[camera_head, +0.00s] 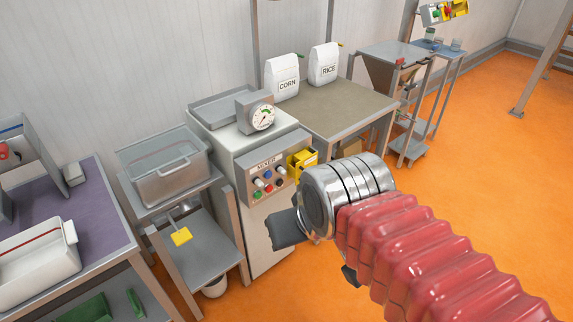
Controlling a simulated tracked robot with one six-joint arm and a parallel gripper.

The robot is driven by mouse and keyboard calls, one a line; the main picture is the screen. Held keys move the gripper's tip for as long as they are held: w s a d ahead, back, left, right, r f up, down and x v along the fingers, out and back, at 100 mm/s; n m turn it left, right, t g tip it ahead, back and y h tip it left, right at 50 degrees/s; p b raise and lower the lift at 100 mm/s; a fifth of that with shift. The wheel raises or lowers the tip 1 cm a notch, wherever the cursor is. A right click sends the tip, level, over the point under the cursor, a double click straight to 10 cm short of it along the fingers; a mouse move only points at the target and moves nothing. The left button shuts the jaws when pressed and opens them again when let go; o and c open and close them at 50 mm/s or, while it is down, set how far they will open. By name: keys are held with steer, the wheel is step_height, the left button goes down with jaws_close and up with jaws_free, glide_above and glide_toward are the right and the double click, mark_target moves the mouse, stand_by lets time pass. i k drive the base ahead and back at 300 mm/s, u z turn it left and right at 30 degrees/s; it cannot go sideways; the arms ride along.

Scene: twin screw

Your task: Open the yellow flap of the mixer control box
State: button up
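The mixer control box (264,179) is a grey panel labelled MIXER on the front of a pale cabinet, with several coloured buttons and knobs. The yellow flap (302,160) is at the right end of the panel, and its lower right side is close to my wrist in the picture. My arm, in a red ribbed sleeve with a metal wrist, reaches in from the lower right. My gripper (285,230) shows as a dark finger below the panel, in front of the cabinet. The wrist hides much of it, so its opening cannot be told.
A gauge (262,117) tops the mixer cabinet. A table (345,112) behind carries corn and rice bags. A clear bin (165,170) on a metal stand is left of the cabinet, with a yellow tag (181,236) below. Open orange floor (470,190) lies to the right.

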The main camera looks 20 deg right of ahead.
mark_target(306, 159)
steer(key=u, duration=0.15)
steer(key=i, duration=1.2)
steer(key=z, duration=0.15)
